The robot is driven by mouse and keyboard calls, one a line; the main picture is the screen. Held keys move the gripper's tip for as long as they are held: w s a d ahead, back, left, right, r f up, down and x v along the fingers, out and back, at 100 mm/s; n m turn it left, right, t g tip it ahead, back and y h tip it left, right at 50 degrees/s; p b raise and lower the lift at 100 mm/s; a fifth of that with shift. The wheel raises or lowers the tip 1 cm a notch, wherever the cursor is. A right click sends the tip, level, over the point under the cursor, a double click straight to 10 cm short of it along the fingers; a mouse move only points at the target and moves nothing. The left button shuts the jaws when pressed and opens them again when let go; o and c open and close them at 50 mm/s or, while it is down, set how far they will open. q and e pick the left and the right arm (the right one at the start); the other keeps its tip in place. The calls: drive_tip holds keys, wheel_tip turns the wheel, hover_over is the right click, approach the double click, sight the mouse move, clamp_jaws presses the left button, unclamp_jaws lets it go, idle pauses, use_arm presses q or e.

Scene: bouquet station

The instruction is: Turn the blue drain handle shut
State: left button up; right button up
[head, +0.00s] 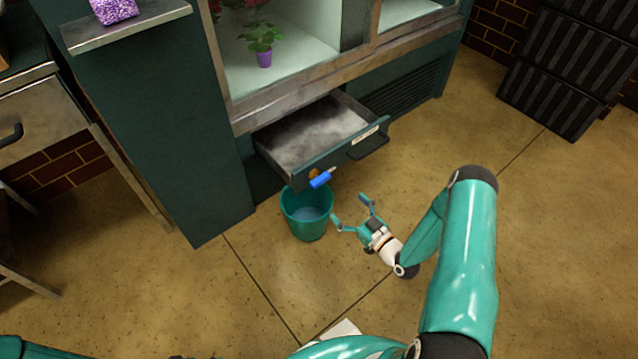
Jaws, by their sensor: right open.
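The blue drain handle (321,180) sits on a small brass-coloured valve (314,173) at the front of the open drawer (318,166), near its lower left corner. A teal bucket (306,222) stands on the floor right below it, with a pale bluish content or bottom showing. My right gripper (350,212) is open and empty. It is to the lower right of the handle, beside the bucket's right side, and apart from the handle in the picture. My left gripper does not show.
The drawer is pulled out under a green display cabinet (200,120) holding a purple flowerpot (264,58). The drawer's dark pull handle (369,142) sticks out at the right. Black ribbed crates (560,70) stand at the upper right. The floor (540,220) on the right is clear.

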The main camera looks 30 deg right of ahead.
sight(323, 183)
drive_tip(key=w, duration=0.4)
drive_tip(key=w+b, duration=0.1)
drive_tip(key=w, duration=0.3)
drive_tip(key=w+a+b, duration=0.1)
drive_tip(key=w, duration=0.3)
